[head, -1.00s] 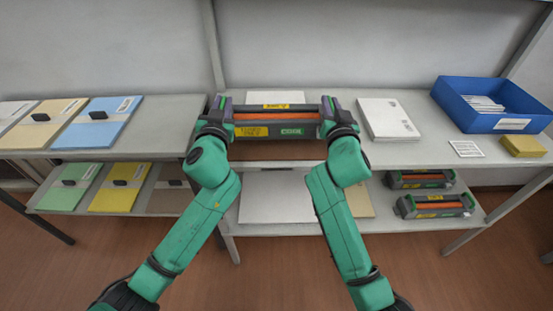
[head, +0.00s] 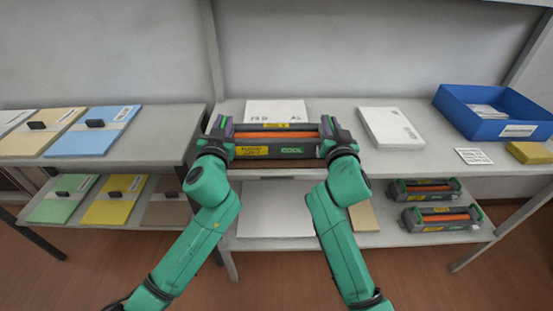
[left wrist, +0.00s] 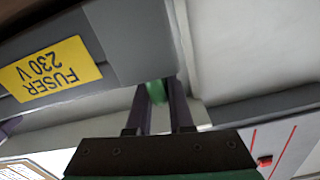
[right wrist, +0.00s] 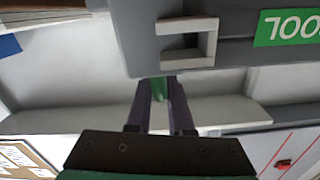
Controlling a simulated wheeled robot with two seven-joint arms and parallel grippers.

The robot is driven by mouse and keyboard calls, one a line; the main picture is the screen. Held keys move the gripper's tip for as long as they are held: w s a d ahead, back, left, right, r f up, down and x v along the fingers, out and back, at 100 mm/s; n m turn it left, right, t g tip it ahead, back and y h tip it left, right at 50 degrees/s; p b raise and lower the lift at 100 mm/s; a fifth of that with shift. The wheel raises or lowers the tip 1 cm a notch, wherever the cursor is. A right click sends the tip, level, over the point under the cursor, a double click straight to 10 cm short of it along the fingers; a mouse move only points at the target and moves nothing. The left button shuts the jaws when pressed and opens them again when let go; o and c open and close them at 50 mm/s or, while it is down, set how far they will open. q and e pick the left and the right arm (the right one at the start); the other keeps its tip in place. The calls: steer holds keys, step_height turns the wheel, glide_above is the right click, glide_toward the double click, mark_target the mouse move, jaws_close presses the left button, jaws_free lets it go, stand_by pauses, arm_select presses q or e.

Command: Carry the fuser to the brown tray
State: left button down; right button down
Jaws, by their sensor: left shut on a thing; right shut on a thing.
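The fuser (head: 278,142) is a long dark grey unit with an orange roller, yellow labels and a green label. My left gripper (head: 222,126) is shut on its left end and my right gripper (head: 330,127) on its right end. The fuser looks about level. In the left wrist view, the fingers (left wrist: 157,95) close on a green part beside the fuser body (left wrist: 130,40). In the right wrist view, the fingers (right wrist: 160,92) do likewise. A brown strip (head: 270,163), perhaps the brown tray, shows just below the fuser, mostly hidden; contact is unclear.
A white pack (head: 275,109) lies behind the fuser, another (head: 391,127) to its right. A blue bin (head: 495,110) stands farther right. Two similar units (head: 425,189) (head: 441,218) sit on the lower right shelf. Paper packs (head: 93,132) fill the left shelves.

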arm_select(q)
steer(key=shift+d+f+b, duration=0.15)
steer(key=shift+f+b, duration=0.2)
steer(key=shift+f, duration=0.2)
arm_select(e)
steer(key=shift+a+f, duration=0.1)
steer(key=shift+f, duration=0.3)
arm_select(q)
steer(key=c, duration=0.9)
jaws_free()
steer(key=shift+r, duration=0.1)
arm_select(e)
steer(key=c, duration=0.9)
jaws_free()
arm_select(q)
steer(key=shift+o, duration=0.4)
steer(key=shift+s+r, duration=0.1)
steer(key=shift+s, duration=0.05)
arm_select(e)
steer(key=shift+o, duration=0.4)
steer(key=shift+s+r, duration=0.1)
steer(key=shift+r, duration=0.05)
